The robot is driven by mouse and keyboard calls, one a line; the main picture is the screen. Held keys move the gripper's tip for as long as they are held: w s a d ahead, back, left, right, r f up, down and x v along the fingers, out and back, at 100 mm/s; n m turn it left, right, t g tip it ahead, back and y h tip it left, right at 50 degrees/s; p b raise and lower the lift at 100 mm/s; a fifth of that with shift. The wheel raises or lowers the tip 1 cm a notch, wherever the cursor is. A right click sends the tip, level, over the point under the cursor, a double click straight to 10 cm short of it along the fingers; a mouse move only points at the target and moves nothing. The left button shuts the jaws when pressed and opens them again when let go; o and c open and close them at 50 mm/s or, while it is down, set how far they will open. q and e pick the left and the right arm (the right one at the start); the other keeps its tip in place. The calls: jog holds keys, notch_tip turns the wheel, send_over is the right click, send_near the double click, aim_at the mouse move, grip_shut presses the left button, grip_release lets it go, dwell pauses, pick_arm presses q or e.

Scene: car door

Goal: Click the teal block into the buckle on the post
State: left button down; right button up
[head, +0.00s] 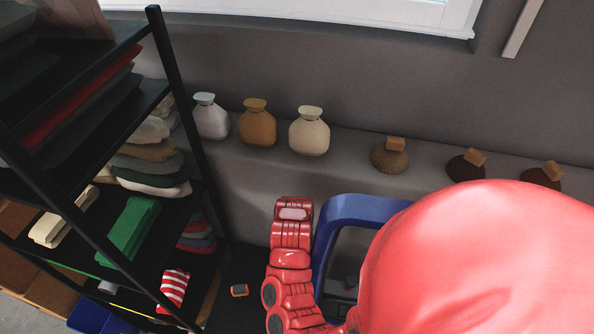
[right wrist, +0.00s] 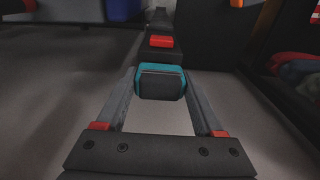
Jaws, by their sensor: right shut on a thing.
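In the right wrist view my right gripper (right wrist: 161,84) is shut on the teal block (right wrist: 161,68), a teal piece with a dark grey face, held between the two grey fingers. The dark buckle with a red button (right wrist: 161,41) is straight ahead of the block, in line with it on the dark post (right wrist: 160,18). The block's far side is hidden, so I cannot tell whether it touches the buckle or is inside it. In the head view neither gripper, the block nor the buckle can be made out. My left gripper is out of view.
A black shelf rack (head: 182,110) with folded cloths stands left in the head view. Several vases and jars line a ledge (head: 345,165) at the back. A blue frame (head: 365,207) stands beside my red arm. A large red shape blocks the lower right.

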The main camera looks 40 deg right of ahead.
jog(key=shift+f, duration=0.4)
jog(key=o, duration=1.4)
jog(key=shift+r, duration=0.1)
